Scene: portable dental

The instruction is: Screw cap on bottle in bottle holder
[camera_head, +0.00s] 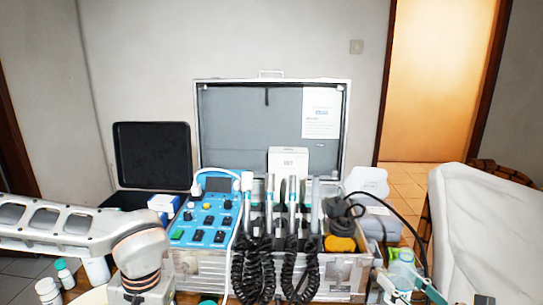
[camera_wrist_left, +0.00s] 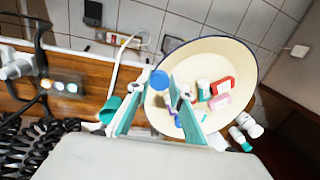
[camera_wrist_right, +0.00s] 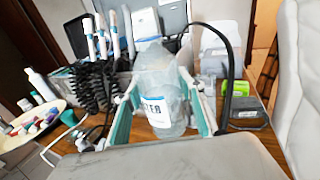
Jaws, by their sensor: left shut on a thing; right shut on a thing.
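A clear bottle (camera_wrist_right: 160,95) with a white label stands between the fingers of my right gripper (camera_wrist_right: 163,100), which is shut on it. In the head view the bottle (camera_head: 402,268) is at the lower right, with my right gripper (camera_head: 405,285) around it. My left gripper (camera_wrist_left: 163,88) is shut on a round blue cap (camera_wrist_left: 159,78) at its fingertips, above the cream bowl's near side. The cap is well apart from the bottle. In the head view my left arm enters from the left and its fingers are out of sight. I cannot make out a bottle holder.
A cream bowl (camera_wrist_left: 235,50) holds small bottles and boxes. White bottles (camera_wrist_left: 245,125) and a green cup (camera_wrist_left: 109,108) stand near it. A dental unit (camera_head: 210,225) with coiled black cables (camera_head: 258,270) fills the middle. A grey box (camera_wrist_right: 247,112) is right of the bottle.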

